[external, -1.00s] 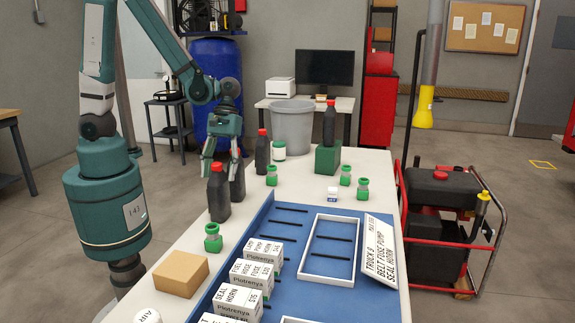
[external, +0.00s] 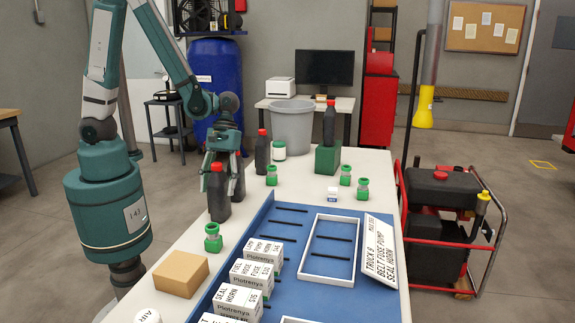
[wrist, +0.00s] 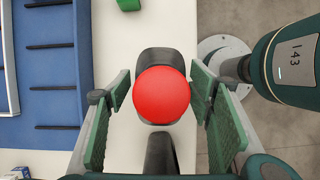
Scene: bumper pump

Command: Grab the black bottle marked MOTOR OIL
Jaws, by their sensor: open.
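A black bottle with a red cap (external: 218,200) stands upright on the white bench. In the wrist view its red cap (wrist: 162,95) lies between the two green finger pads of my gripper (wrist: 161,92), with a visible gap on both sides. My gripper (external: 221,172) points down and is open around the bottle's upper part. A dark shape (external: 238,184) stands close behind the bottle; my finger partly covers it. Another black bottle with a red cap (external: 262,152) stands farther back, and one more (external: 329,124) stands on a green block. No bottle label is readable.
Green-lidded jars stand near the bottles, one in front (external: 213,238) and one behind (external: 272,176). A blue tray (external: 262,228) with white boxes (external: 250,272) lies to the right. A cardboard box (external: 181,274) sits at the front left. A grey bin (external: 292,128) stands behind the bench.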

